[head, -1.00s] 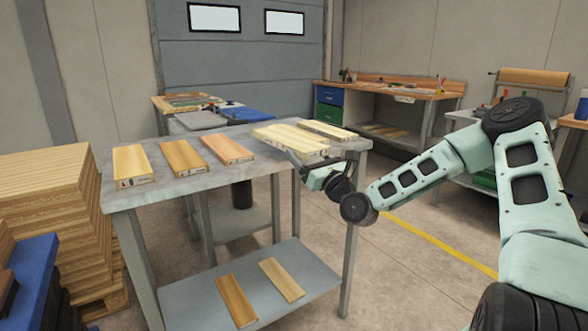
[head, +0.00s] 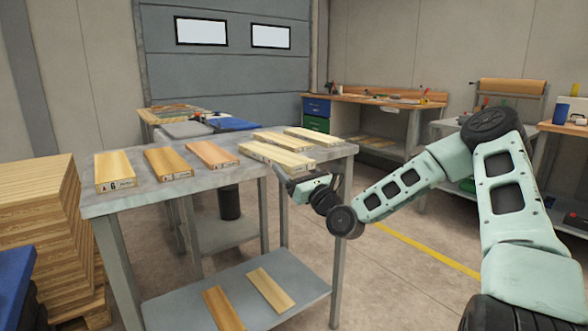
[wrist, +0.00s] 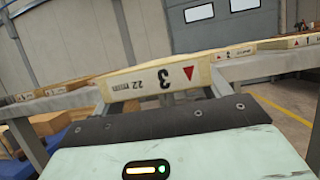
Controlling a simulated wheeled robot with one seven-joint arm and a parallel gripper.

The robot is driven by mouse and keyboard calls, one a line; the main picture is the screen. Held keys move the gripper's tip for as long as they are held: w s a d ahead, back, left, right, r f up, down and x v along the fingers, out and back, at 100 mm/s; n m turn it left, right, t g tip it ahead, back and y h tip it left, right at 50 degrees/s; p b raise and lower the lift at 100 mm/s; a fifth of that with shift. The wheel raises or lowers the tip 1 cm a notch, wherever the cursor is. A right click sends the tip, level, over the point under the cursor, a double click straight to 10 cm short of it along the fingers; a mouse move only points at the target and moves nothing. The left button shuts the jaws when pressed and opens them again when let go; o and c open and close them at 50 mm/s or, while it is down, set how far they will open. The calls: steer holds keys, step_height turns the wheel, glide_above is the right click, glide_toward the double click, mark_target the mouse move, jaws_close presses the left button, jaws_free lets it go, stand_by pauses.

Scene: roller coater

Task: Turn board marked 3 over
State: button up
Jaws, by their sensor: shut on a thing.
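The board marked 3 (wrist: 150,82) is pale wood. Its end face fills the middle of the wrist view, with a red triangle at the right and the "3" and "22 mm" lettering upside down. In the head view the board (head: 272,156) lies at the table's front right, its near end at my gripper (head: 286,173). My gripper is shut on that end, one dark finger at each side in the wrist view (wrist: 154,92). Whether the board's underside touches the table is not clear.
The table (head: 160,196) also bears two pale boards close behind, one (head: 283,141) and another (head: 314,136). Three darker boards, including one marked 6 (head: 115,168), lie at the left. Two boards lie on the lower shelf (head: 200,292). A wood stack (head: 38,220) stands left.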

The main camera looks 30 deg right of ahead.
steer(key=o, duration=1.2)
steer(key=shift+c, duration=0.2)
steer(key=p+v, duration=0.1)
steer(key=v, duration=1.6)
steer(key=shift+s+p, duration=0.25)
steer(key=shift+p, duration=0.05)
